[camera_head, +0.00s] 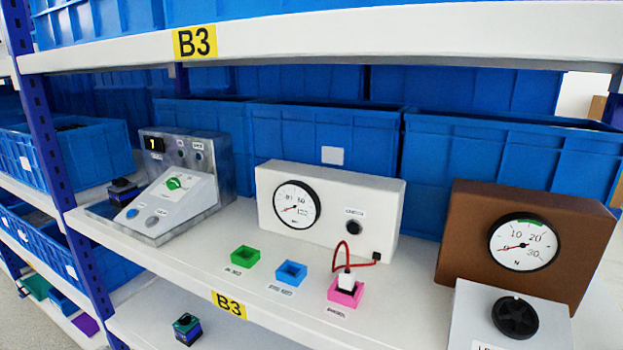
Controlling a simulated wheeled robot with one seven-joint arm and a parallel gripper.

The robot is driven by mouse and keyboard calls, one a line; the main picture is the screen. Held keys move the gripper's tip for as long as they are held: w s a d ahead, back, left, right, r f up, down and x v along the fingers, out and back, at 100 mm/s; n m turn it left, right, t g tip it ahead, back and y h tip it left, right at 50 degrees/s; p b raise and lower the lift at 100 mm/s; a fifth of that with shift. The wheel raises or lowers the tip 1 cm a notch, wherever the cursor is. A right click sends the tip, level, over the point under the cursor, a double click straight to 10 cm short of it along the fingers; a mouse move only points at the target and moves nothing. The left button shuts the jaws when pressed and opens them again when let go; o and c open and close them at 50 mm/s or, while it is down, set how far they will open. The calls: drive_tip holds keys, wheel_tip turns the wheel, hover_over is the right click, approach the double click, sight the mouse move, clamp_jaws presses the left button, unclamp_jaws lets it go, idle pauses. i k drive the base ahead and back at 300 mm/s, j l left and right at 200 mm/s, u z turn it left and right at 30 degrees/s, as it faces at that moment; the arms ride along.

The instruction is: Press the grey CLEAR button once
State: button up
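A grey device with a sloped light panel (186,205) stands at the left end of the middle shelf. Low on the slope are a blue button (132,213) and, to its right, a grey button (152,221). Small labels beside them are too small to read for certain. A green rotary knob (173,183) sits higher on the slope. The upright back part has a dark display (155,144) with one yellow digit, perhaps 7 or 1, and small round fittings to its right. My gripper is not in view, and nothing covers the buttons.
To the right stand a white gauge box (384,204) and a brown gauge box (455,225), with a black-knobbed panel (472,310) before it. Green (245,257), blue (291,272) and pink (345,294) holders line the shelf front. An upper shelf (330,38) hangs above; blue bins (270,140) stand behind.

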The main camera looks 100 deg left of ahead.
sight(151, 220)
drive_tip(key=u, duration=3.3)
